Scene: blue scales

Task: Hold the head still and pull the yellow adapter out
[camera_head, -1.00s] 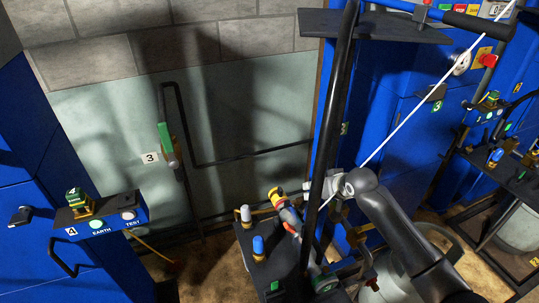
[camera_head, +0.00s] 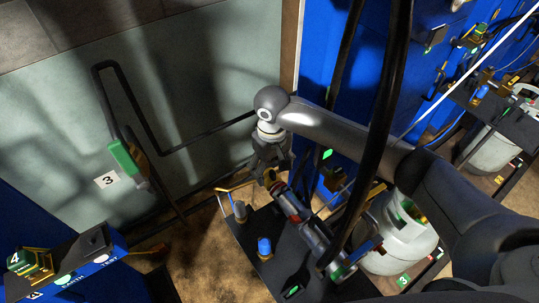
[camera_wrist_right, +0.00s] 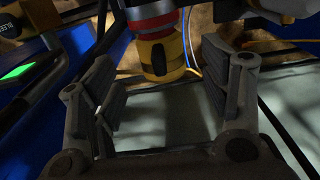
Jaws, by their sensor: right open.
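The head (camera_head: 300,215), a grey cylinder with a red band, lies at a slant on the dark shelf. Its yellow adapter (camera_head: 269,176) is on the upper left end. My right gripper (camera_head: 271,168) reaches down from above at that end. In the right wrist view my right gripper (camera_wrist_right: 168,90) is open, its two dark fingers wide apart. The yellow adapter (camera_wrist_right: 163,56) shows between them toward the top, seemingly free of both fingers, with the red band (camera_wrist_right: 150,22) of the head above it. My left gripper is not in view.
A blue-capped fitting (camera_head: 264,246) and a silver-capped fitting (camera_head: 240,210) stand on the shelf beside the head. A grey gas cylinder (camera_head: 402,235) is at right. A thick black pole or hose (camera_head: 385,120) crosses in front. A blue panel box (camera_head: 75,262) is at lower left.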

